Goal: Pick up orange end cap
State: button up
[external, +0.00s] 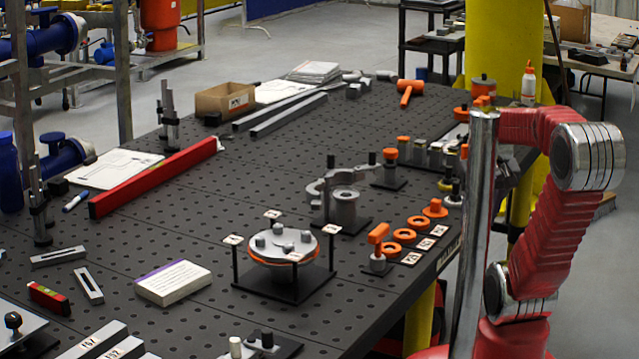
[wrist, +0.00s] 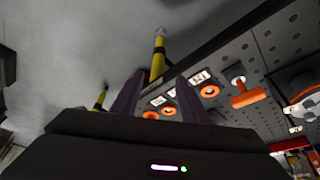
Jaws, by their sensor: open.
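The orange piece with a raised tab (external: 435,208), which looks like the end cap, lies on the dark perforated table near its right edge, at the far end of a row of flat orange rings (external: 404,235). In the wrist view, my gripper (wrist: 155,95) is open, its two dark fingers apart with nothing held. Small orange pieces (wrist: 168,112) show between and below the fingers, partly hidden; I cannot tell which is the end cap. My gripper does not show clearly in the external view, where my red arm is at the right.
An orange T-handle piece (external: 378,233) stands at the row's near end; it also shows in the wrist view (wrist: 246,97). Small white labels (external: 425,244) lie beside the rings. A round flanged fixture (external: 283,245) and a clamped grey fitting (external: 344,207) stand left of the row.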

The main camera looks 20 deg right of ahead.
jog(key=w+d+f+m+g+y, duration=0.3)
jog(key=w+d+f+m+y, duration=0.15)
jog(key=f+m, duration=0.3)
jog(key=m+t+y, duration=0.7)
jog(key=m+t, duration=0.2)
jog(key=m, duration=0.9)
send_near(436, 208)
jog(key=s+d+r, duration=0.3)
jog(key=d+r, duration=0.1)
jog(key=shift+w+d+f+h, duration=0.2)
jog(key=shift+w+h, duration=0.05)
jog(key=shift+x, duration=4.35)
jog(key=shift+f, duration=0.1)
